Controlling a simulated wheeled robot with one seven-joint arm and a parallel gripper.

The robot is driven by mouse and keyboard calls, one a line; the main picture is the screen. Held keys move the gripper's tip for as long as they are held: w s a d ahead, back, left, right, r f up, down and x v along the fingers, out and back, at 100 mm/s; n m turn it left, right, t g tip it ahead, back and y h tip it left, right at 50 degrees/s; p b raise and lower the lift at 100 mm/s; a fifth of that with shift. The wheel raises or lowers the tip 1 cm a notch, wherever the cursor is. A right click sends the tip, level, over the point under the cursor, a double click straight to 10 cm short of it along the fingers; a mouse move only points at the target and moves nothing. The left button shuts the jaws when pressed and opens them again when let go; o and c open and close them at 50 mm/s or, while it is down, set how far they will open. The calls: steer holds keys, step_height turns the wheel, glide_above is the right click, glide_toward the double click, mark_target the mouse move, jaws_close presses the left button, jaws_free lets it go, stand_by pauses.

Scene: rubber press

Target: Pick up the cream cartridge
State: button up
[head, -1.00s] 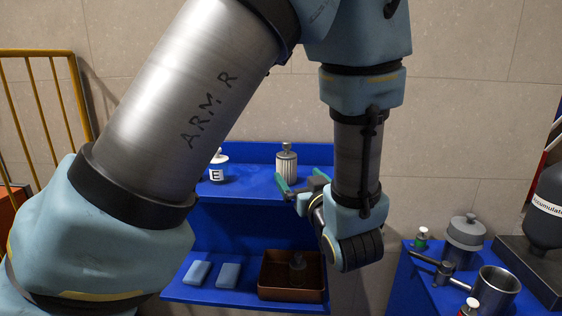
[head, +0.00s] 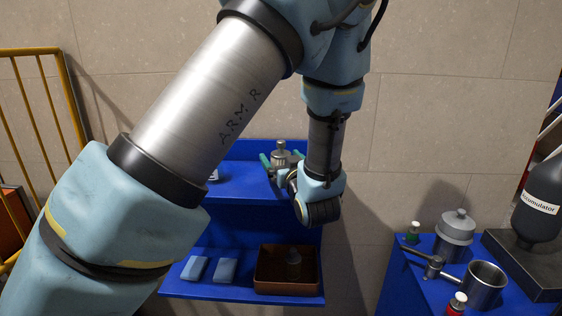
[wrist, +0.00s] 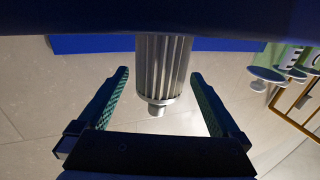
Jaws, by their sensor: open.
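The cream cartridge (head: 281,146), a ribbed cylinder with a small knob on top, stands upright on the upper blue shelf (head: 240,187). Its lower part is hidden behind my gripper and wrist in the head view. In the wrist view the picture is upside down, and the ribbed cartridge (wrist: 163,65) hangs from the top with its knob downward. My gripper (head: 281,160) is open, with one green finger on each side of the cartridge. In the wrist view, clear gaps show between the fingers (wrist: 160,80) and the cartridge on both sides.
A white labelled container (head: 213,176) is mostly hidden behind my arm, left of the cartridge. The lower shelf holds two pale blue blocks (head: 226,270) and a brown tray (head: 264,289) with a dark bottle. A blue table at right carries a metal cup (head: 486,285) and a lidded pot (head: 456,229).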

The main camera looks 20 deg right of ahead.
steer(key=shift+w, duration=0.25)
steer(key=c, duration=1.5)
steer(key=shift+c, duration=0.3)
